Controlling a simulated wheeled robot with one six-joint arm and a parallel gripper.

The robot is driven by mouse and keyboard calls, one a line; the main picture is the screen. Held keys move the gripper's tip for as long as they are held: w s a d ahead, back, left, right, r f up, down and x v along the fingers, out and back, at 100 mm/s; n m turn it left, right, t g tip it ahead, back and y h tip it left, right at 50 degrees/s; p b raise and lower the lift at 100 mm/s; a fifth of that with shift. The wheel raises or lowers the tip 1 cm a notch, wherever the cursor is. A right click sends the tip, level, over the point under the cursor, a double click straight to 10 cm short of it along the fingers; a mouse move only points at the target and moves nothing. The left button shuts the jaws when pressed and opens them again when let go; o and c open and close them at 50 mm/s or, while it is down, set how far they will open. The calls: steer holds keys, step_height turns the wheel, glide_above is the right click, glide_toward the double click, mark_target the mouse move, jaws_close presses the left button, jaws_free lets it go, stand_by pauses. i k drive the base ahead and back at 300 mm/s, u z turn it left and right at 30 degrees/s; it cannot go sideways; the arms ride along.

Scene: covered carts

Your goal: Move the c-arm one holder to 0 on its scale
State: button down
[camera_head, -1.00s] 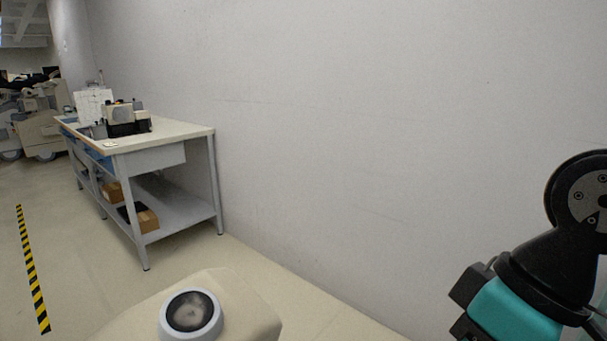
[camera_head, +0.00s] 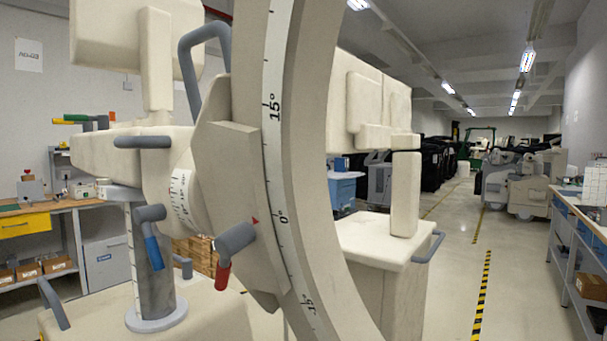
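A large beige C-arm arc (camera_head: 310,150) fills the middle of the head view, close to me. Its degree scale (camera_head: 283,217) reads 15° above, 0° at mid-height and 15 below. The beige holder (camera_head: 222,160) hugs the arc's left side. A small red pointer (camera_head: 255,221) on it sits close to the 0° mark; exact alignment I cannot tell. A grey lever with a red tip (camera_head: 223,276) is at the holder, and one with a blue tip (camera_head: 153,253) is further left. A second, round scale (camera_head: 181,200) shows behind. My gripper is out of view.
A beige cart (camera_head: 385,260) with a blue-grey handle stands right behind the arc. A workbench (camera_head: 60,215) with a yellow drawer is at the left. Open floor with yellow-black tape (camera_head: 481,295) lies at the right, beside a shelved table (camera_head: 580,240).

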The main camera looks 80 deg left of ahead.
mark_target(218, 184)
steer(key=u, duration=2.6)
steer(key=k, duration=0.5)
steer(key=u, duration=0.6)
steer(key=i, duration=0.65)
steer(key=z, duration=0.5)
